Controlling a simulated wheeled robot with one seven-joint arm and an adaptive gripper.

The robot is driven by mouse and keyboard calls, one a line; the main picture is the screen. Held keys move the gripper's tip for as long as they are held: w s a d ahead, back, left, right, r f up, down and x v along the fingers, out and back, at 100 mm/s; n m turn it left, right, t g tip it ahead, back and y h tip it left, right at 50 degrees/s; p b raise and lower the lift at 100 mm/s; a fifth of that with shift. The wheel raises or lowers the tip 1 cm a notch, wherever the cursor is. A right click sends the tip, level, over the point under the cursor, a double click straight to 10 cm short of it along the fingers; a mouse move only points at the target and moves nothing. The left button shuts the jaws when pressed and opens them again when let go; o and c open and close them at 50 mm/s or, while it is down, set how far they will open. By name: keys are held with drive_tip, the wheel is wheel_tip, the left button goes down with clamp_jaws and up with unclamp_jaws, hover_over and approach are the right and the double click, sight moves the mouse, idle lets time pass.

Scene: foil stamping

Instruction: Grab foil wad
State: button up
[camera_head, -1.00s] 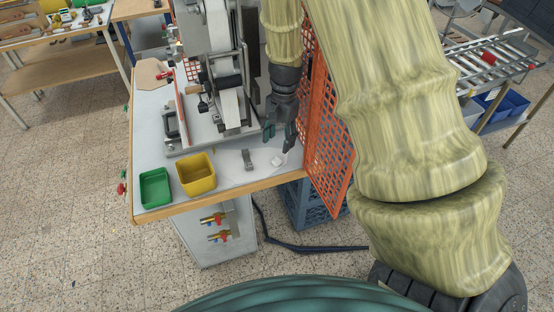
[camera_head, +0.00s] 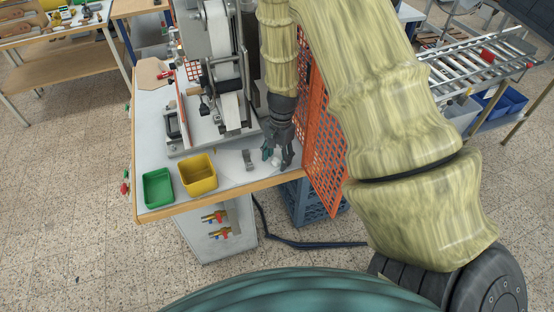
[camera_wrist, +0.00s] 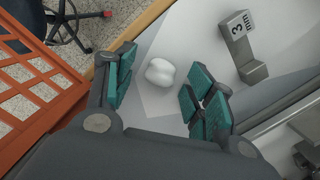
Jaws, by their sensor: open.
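The foil wad (camera_wrist: 160,72) is a small, pale, rounded lump on the light tabletop. In the wrist view it lies between the spread fingers of my gripper (camera_wrist: 158,88), apparently without touching either one. In the head view my gripper (camera_head: 277,158) is low over the table's right part, pointing down. Its fingers are open, with the wad (camera_head: 276,161) partly seen between them.
A grey metal bracket marked "3 mm" (camera_wrist: 241,45) lies close beside the wad. An orange mesh guard (camera_head: 322,135) stands right of my gripper. Yellow (camera_head: 198,174) and green (camera_head: 158,188) bins sit to the left. The stamping machine (camera_head: 226,70) rises behind.

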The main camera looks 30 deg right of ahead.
drive_tip(key=c, duration=0.7)
drive_tip(key=shift+r, duration=0.1)
